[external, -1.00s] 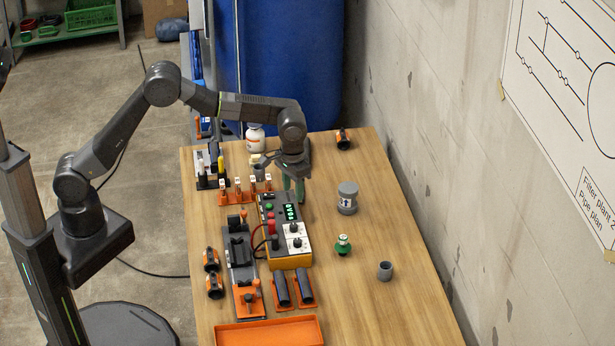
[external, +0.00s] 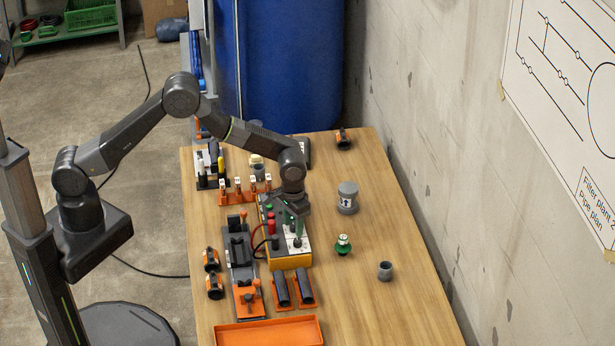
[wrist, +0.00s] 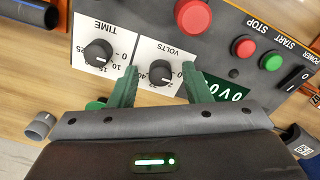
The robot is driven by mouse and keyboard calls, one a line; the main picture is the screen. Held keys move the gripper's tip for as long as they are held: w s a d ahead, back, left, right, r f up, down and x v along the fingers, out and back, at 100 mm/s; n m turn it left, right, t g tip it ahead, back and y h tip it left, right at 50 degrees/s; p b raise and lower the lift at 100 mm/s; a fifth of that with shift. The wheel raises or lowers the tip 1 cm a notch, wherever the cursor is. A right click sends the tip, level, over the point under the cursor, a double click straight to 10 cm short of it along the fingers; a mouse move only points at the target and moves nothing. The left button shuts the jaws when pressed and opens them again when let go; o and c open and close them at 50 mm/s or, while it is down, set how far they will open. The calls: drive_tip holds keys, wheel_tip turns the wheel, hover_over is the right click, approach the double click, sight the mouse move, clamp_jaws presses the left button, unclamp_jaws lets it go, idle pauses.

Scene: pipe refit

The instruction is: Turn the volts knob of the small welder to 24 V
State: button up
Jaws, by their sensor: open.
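The small welder (external: 290,262) is a yellow and dark box on the workbench, with white TIME and VOLTS panels. In the wrist view its black volts knob (wrist: 161,73) lies between the fingertips of my gripper (wrist: 159,70). The green fingers are open, one on each side of the knob, with gaps visible; I cannot tell how far down they reach. Part of the volts scale is covered and the knob's exact setting is unclear. The time knob (wrist: 98,53) is beside it, to the left. In the external view my gripper (external: 292,218) is over the welder and hides the volts knob.
A grey can (external: 347,199), a green-based fitting (external: 343,245) and a grey ring (external: 385,271) stand to the right. Clamps and an orange tray (external: 268,331) are nearer the front.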

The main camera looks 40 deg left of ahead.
clamp_jaws()
drive_tip(key=m+b, duration=0.3)
drive_tip(key=shift+f+m, duration=0.1)
drive_tip(key=shift+m, duration=0.2)
drive_tip(key=m+b, duration=0.1)
drive_tip(key=m, duration=0.4)
drive_tip(key=shift+b, duration=0.4)
drive_tip(key=shift+r, duration=0.2)
unclamp_jaws()
